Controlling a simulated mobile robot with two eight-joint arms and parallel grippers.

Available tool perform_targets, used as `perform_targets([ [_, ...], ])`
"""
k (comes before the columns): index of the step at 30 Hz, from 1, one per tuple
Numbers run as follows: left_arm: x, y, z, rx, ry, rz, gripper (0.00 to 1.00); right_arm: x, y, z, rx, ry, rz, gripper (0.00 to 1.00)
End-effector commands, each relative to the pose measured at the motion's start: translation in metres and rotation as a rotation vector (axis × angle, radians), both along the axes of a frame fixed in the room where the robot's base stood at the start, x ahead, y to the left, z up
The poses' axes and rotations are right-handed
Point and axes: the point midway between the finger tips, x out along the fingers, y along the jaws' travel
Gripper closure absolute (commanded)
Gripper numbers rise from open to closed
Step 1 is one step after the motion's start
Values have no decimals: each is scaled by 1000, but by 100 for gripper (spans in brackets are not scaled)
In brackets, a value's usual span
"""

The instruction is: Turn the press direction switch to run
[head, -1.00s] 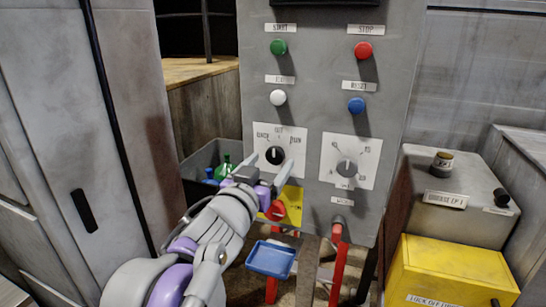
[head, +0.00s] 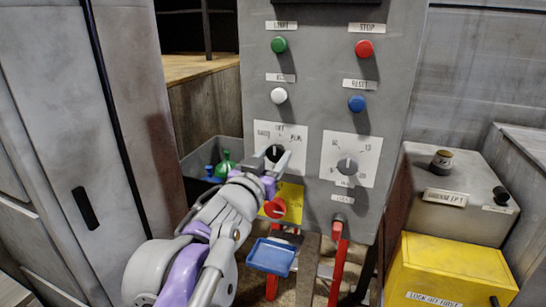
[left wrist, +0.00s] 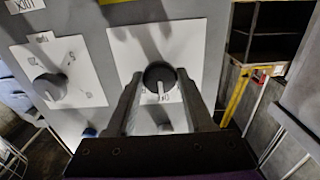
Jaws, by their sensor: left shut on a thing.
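The press direction switch (head: 273,152) is a round black knob with a white pointer, on a white plate (head: 292,134) on the grey panel. The plate's labels are blurred; the right one looks like RUN. My left gripper (head: 277,160) reaches up from below and is shut on the knob. In the left wrist view the knob (left wrist: 159,75) sits between the two fingertips (left wrist: 160,88), with its white pointer toward the picture's bottom. That view looks upside down compared with the head view. My right gripper is not in view.
A grey dial (head: 347,167) sits to the right of the switch. Green (head: 278,45), red (head: 362,49), white (head: 279,96) and blue (head: 356,103) buttons are above. A red knob on a yellow plate (head: 291,193) is just below my gripper. A yellow box (head: 450,275) stands right.

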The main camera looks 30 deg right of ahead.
Motion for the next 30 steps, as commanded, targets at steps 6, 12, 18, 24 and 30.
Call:
perform_targets([
  [6, 0, 0, 0, 5, -5, 0, 100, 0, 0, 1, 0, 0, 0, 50],
  [12, 0, 0, 1, 42, -49, 0, 100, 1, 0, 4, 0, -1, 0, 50],
  [18, 0, 0, 2, 126, -149, 0, 100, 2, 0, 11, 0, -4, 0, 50],
  [24, 0, 0, 2, 243, -286, 0, 100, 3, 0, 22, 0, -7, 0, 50],
  [30, 0, 0, 2, 358, -421, 0, 100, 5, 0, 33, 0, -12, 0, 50],
])
